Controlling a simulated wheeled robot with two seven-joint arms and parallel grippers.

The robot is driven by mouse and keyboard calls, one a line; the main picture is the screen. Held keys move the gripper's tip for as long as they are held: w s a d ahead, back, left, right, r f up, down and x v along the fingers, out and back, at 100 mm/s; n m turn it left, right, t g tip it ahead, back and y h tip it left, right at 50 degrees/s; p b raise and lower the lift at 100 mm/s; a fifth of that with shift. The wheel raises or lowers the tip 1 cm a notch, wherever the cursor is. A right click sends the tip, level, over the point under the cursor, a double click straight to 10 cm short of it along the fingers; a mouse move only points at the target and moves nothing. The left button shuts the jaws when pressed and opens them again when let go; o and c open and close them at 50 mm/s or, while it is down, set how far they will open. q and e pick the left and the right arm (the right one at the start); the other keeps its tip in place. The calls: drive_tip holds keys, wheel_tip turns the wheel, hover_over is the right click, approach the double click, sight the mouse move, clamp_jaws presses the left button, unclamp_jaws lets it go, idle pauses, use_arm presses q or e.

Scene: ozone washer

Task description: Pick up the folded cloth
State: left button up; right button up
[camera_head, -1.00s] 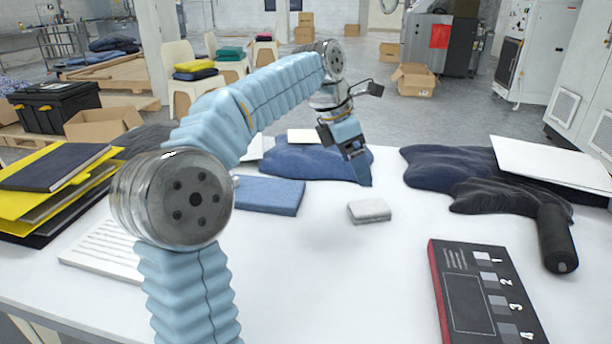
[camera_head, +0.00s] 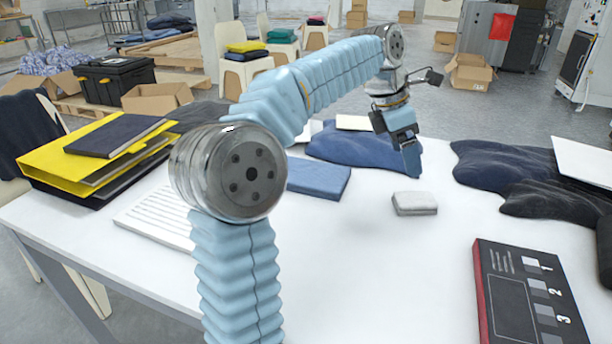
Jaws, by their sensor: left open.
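A small light-grey folded cloth (camera_head: 414,204) lies flat on the white table, right of centre. A flat blue folded piece (camera_head: 320,179) lies to its left, partly hidden behind my left arm. My left gripper (camera_head: 412,163) hangs fingers down, just beyond and above the grey cloth, apart from it. It is open with nothing seen in it, though its fingers overlap from this side. My right gripper is not in view.
Crumpled blue cloth (camera_head: 350,146) lies behind the gripper; dark cloths (camera_head: 500,165) lie at the right. A black numbered board (camera_head: 530,295) is at front right, yellow folders (camera_head: 60,165) at left. The white table (camera_head: 400,270) is bare in front of the grey cloth.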

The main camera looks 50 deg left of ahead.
use_arm(q)
drive_tip(key=shift+a, duration=0.1)
drive_tip(key=shift+c, duration=1.2)
drive_tip(key=s+a+m, duration=0.1)
drive_tip(key=a+m, duration=0.1)
drive_tip(key=s+a+m+y+b, duration=0.1)
drive_tip(key=a+m, duration=0.1)
drive_tip(key=a, duration=0.1)
drive_tip(key=s+a+m+t, duration=0.1)
drive_tip(key=s+a+m, duration=0.1)
drive_tip(key=a, duration=0.1)
drive_tip(key=shift+a+r+b, duration=0.1)
drive_tip(key=shift+a+b, duration=0.1)
drive_tip(key=shift+b, duration=0.1)
drive_tip(key=shift+c, duration=0.8)
drive_tip(key=s+a+r+m+y+b, duration=0.3)
drive_tip(key=s+a+m+y, duration=0.1)
drive_tip(key=s+a+m, duration=1.1)
drive_tip(key=shift+m+y, duration=0.3)
drive_tip(key=shift+m, duration=0.5)
drive_tip(key=x, duration=0.5)
drive_tip(key=b+x, duration=0.1)
drive_tip(key=x, duration=0.2)
drive_tip(key=shift+w+d, duration=0.3)
drive_tip(key=shift+d, duration=0.1)
drive_tip(key=shift+w+x, duration=0.15)
drive_tip(key=shift+x, duration=1.35)
drive_tip(key=shift+w+x, duration=0.15)
drive_tip(key=shift+x, duration=1.35)
